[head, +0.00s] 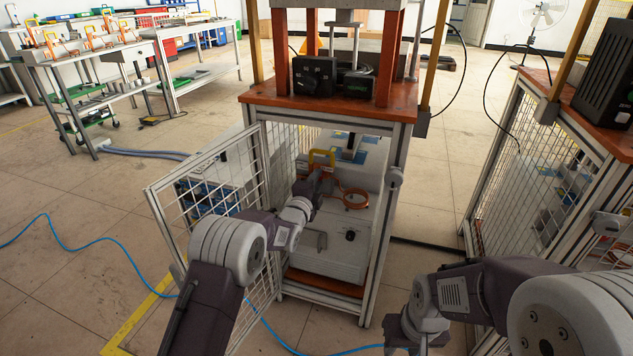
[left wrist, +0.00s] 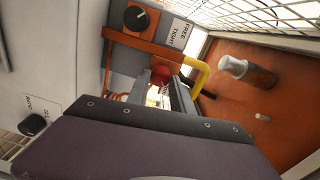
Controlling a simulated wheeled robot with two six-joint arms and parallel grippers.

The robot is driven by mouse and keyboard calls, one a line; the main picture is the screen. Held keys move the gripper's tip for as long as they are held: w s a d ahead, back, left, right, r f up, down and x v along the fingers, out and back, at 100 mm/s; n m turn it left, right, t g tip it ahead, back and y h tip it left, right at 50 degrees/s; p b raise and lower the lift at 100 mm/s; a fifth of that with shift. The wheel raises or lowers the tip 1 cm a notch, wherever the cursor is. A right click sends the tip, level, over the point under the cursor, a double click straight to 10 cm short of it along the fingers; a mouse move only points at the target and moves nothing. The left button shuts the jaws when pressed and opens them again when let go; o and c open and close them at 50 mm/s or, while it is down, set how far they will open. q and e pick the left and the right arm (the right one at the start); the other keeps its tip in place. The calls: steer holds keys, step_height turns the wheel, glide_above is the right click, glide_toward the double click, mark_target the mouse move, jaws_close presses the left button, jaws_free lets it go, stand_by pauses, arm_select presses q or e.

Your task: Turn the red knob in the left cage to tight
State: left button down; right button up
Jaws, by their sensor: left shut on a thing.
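The left cage (head: 370,270) stands in the middle of the head view, with its mesh door (head: 160,215) swung open to the left. My left arm reaches into it. My left gripper (head: 320,182) is inside, in front of the machine's panel; its tips are hard to make out there. In the left wrist view the red knob (left wrist: 160,76) shows at the fingertips of my left gripper (left wrist: 162,92), which is shut on it. The knob is partly hidden by the fingers. A "FREE / TIGHT" label (left wrist: 178,35) is beside it. My right gripper (head: 402,335) is low outside the cage, its fingers unclear.
A yellow and orange bar (left wrist: 196,72) runs close by the fingers. A black knob (left wrist: 137,17) and another black knob (left wrist: 33,124) are on nearby panels. A coiled orange hose (head: 354,198) lies inside the cage. A second cage (head: 530,150) stands to the right.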

arm_select(q)
steer(key=shift+f, duration=0.1)
steer(key=c, duration=1.1)
jaws_free()
steer(key=shift+s, duration=0.1)
steer(key=b+v, duration=0.3)
steer(key=v, duration=0.6)
steer(key=shift+b, duration=0.4)
